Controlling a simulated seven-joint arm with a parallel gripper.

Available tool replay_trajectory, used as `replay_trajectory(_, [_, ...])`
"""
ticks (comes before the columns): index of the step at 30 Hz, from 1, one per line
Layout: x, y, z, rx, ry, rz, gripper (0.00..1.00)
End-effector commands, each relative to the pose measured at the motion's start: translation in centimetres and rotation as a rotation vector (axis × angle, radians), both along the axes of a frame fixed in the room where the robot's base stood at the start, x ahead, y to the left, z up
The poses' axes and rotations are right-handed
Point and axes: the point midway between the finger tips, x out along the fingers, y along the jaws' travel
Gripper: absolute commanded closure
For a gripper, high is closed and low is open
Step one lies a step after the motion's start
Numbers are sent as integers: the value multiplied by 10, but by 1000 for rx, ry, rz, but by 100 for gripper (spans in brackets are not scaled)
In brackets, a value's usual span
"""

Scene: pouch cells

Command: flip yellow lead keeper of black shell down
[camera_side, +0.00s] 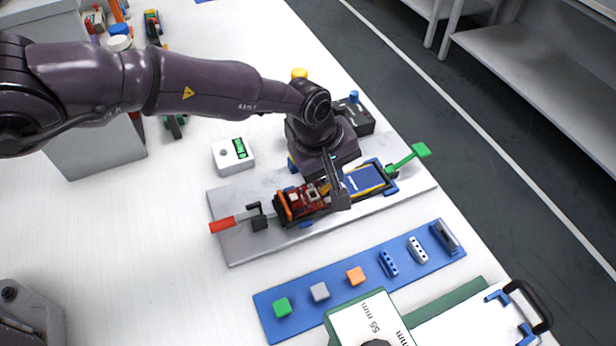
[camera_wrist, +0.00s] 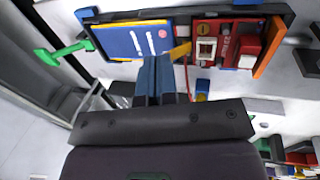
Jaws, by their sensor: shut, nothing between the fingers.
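The black shell (camera_wrist: 190,14) sits in a fixture; it also shows in the side view (camera_side: 277,211). It holds a blue pouch cell (camera_wrist: 130,40) with a yellow edge, beside a red board (camera_wrist: 222,45). The yellow lead keeper (camera_wrist: 181,50) shows as a slanted tab between cell and board, near the shell's edge closest to my gripper. My gripper (camera_wrist: 154,62) is shut and empty, its fingertips at the cell's near edge, just left of the keeper. I cannot tell whether they touch. In the side view my gripper (camera_side: 340,200) hides part of the shell's middle.
The grey fixture plate (camera_side: 240,245) has a red-handled clamp (camera_side: 222,225) at left and a green lever (camera_side: 420,150) at right. A blue strip (camera_side: 335,285) with small blocks lies in front. A white box (camera_side: 233,154) and a dark box (camera_side: 357,115) stand behind.

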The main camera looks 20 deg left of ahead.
Motion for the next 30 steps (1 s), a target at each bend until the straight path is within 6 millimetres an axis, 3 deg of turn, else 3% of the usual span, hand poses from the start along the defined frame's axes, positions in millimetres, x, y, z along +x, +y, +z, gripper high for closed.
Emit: replay_trajectory(30, [13, -13, -14, 0, 0, 0, 100])
